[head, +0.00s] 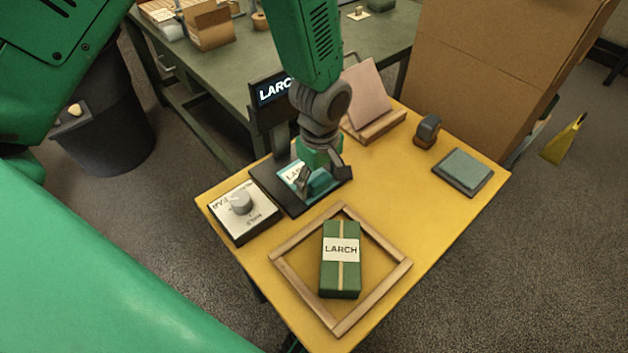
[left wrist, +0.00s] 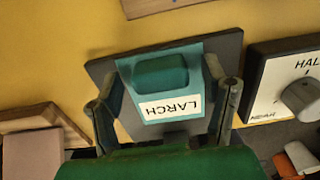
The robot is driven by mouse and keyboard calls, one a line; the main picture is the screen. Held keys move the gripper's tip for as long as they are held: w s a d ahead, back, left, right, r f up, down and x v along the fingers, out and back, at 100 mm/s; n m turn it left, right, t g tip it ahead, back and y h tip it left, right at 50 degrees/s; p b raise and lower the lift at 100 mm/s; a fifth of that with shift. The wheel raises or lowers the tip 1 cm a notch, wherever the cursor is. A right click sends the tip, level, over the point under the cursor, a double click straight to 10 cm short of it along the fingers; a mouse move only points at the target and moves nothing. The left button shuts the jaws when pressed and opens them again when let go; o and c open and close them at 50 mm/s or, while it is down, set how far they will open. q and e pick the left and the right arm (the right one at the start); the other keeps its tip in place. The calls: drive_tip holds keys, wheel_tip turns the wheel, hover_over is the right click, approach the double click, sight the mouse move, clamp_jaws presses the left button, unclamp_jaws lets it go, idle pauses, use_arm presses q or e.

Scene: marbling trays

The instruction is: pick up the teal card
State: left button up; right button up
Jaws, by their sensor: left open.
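The teal card (left wrist: 196,74) lies on a dark plate (left wrist: 228,48), with a raised teal block and a white LARCH label on it. In the head view the card (head: 288,180) is partly hidden by my left gripper. My left gripper (head: 323,178) points down just above the card, its fingers apart. In the left wrist view its fingers (left wrist: 165,105) stand on either side of the card, with nothing visibly clamped; I cannot tell if they touch it. My right gripper is not in view.
A sign (head: 272,92) rises behind the plate. A dial box (head: 243,213) stands left of it. A wooden frame (head: 285,272) surrounds a green LARCH package (head: 341,278) in front. A card holder (head: 378,128), stamp (head: 427,130) and grey pad (head: 463,170) stand right on the yellow table (head: 430,215).

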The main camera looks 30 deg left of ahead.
use_arm(q)
drive_tip(key=c, duration=1)
